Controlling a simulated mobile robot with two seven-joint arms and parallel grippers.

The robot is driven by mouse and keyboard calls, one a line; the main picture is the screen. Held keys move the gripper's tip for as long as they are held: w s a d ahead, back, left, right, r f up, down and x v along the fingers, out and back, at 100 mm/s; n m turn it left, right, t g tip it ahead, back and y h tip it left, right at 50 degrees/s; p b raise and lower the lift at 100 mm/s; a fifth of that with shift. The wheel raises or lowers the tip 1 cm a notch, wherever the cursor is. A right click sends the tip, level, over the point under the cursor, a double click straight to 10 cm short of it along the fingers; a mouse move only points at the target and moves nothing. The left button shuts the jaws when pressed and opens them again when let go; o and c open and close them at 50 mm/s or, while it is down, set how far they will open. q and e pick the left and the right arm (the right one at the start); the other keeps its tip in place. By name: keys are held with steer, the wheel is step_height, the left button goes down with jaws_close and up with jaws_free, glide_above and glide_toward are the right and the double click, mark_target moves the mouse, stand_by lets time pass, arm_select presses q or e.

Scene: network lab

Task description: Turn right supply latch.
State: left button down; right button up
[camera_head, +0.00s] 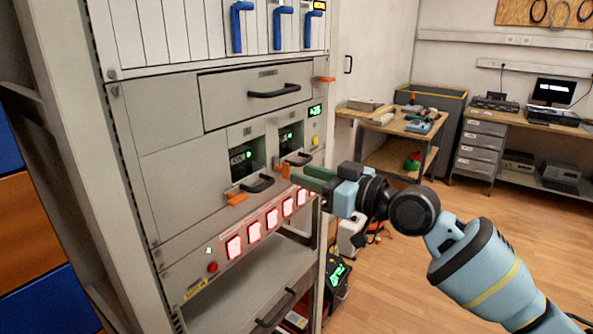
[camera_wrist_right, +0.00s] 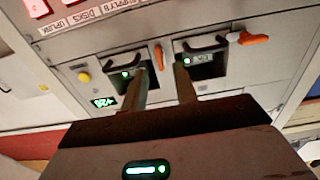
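The right supply latch (camera_head: 285,171) is a small orange lever beside the right supply unit's black handle (camera_head: 299,160). It points up and down, and also shows in the right wrist view (camera_wrist_right: 159,57). My right gripper (camera_head: 303,177) is at the front of the right supply unit, close to the latch. In the wrist view its two fingers are apart, with the latch seen in the gap between them. Whether they touch it cannot be told. My left gripper is not in view.
A drawer with a black handle (camera_head: 274,91) is above the units. Another orange lever (camera_head: 324,79) sticks out at the rack's edge. A row of lit red switches (camera_head: 254,232) runs below.

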mark_target(289, 170)
steer(key=shift+x, duration=1.65)
jaws_close()
